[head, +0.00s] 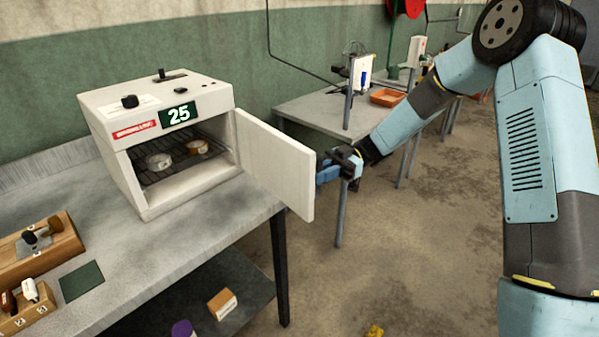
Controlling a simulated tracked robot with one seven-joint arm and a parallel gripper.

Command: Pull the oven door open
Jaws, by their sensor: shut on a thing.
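The white oven (165,140) stands on the grey bench with a green "25" sign on its upper front. Its door (275,165) is swung wide open to the right and sticks out past the bench's edge. Inside, a wire rack (185,160) carries two small round containers, one whitish (158,161) and one brownish (197,147). My gripper (328,172) is at the door's free edge, on its far, outer side. It is shut on the door's handle, which is mostly hidden behind the door and the fingers.
Wooden blocks holding tools (40,250) and a dark green square (82,281) lie on the bench at left. A small box (222,304) sits on the lower shelf. A second table (310,110) stands behind my gripper. Floor to the right is mostly clear.

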